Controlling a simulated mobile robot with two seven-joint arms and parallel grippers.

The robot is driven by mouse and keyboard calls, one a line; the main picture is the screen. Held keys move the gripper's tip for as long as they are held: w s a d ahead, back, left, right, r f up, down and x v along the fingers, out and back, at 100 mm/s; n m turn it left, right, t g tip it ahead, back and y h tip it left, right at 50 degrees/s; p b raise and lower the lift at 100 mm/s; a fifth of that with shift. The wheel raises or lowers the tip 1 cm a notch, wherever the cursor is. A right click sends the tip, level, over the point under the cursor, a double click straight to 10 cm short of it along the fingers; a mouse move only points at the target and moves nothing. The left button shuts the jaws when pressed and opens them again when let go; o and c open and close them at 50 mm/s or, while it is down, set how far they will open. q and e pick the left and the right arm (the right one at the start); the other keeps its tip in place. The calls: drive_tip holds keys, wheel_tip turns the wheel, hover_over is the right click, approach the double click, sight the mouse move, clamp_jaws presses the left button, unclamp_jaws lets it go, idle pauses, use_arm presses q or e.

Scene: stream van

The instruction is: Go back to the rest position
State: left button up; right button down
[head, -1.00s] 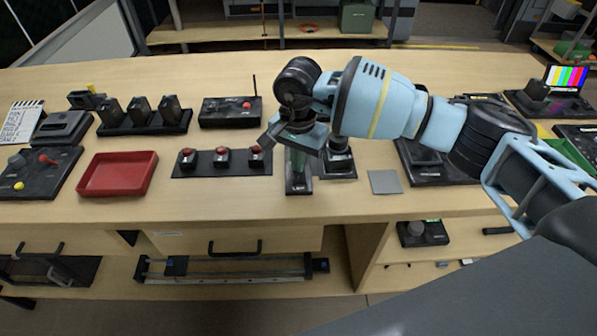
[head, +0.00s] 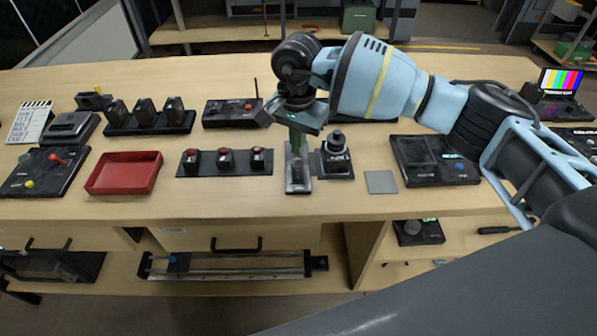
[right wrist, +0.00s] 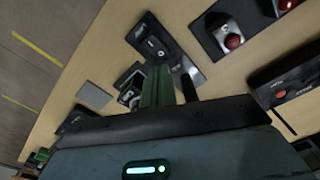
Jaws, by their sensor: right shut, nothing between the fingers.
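My right arm reaches in from the right in the head view. Its gripper (head: 297,143) hangs over the workbench (head: 230,215), shut and empty, just above the back of a narrow dark switch plate (head: 298,184). In the right wrist view the green fingers (right wrist: 158,85) are together, pointing at the bench, with the switch plate (right wrist: 146,30) beyond them. Whether the fingertips touch anything is hard to tell. My left gripper is not in view.
A black joystick unit (head: 336,165) stands right beside the gripper. Left are a plate with red buttons (head: 245,169) and a red tray (head: 100,186). A grey pad (head: 381,182) and a dark control box (head: 432,174) lie right. The front bench strip is clear.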

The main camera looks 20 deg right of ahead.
drive_tip(key=shift+r, duration=0.55)
